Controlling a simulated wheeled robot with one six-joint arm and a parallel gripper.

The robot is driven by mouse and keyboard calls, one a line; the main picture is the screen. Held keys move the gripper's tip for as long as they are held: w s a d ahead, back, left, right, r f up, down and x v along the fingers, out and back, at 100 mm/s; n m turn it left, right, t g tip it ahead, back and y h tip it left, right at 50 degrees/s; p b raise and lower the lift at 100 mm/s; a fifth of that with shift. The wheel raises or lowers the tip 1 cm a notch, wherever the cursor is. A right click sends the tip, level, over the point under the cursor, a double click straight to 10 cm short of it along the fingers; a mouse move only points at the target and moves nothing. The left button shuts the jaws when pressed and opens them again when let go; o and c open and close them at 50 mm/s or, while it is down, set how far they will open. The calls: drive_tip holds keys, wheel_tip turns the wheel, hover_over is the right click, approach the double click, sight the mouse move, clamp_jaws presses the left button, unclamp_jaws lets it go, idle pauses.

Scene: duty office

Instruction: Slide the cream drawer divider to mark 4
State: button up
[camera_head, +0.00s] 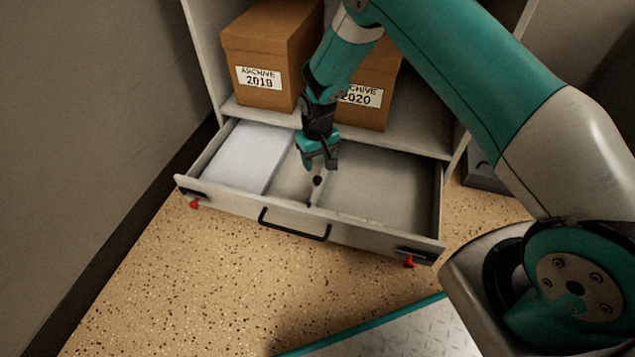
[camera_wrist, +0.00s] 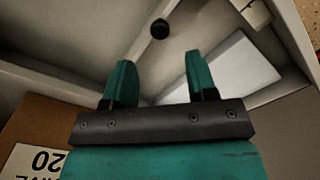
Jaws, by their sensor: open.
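The open drawer (camera_head: 360,233) is pulled out below the shelf. The cream divider (camera_head: 317,192) stands inside it, running from back to front, with a dark round knob (camera_head: 318,181) on it. The knob also shows in the wrist view (camera_wrist: 160,28), ahead of the fingertips. My gripper (camera_head: 320,166) is over the divider, and it hides the divider's rear part. In the wrist view my gripper (camera_wrist: 158,60) is open, with its two teal fingers apart and nothing visible held between them. No mark numbers can be read on the drawer.
A white paper stack (camera_head: 242,155) fills the drawer's left part. The compartment right of the divider is bare. Archive boxes (camera_head: 265,60) stand on the shelf (camera_head: 400,139) close behind my arm. The drawer front has a black handle (camera_head: 295,226) and red pieces (camera_head: 409,262) near its ends.

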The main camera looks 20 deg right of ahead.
sight(318, 179)
wheel_tip(318, 179, down, 7)
drive_tip(key=b, duration=0.3)
drive_tip(key=shift+f, duration=0.1)
clamp_jaws()
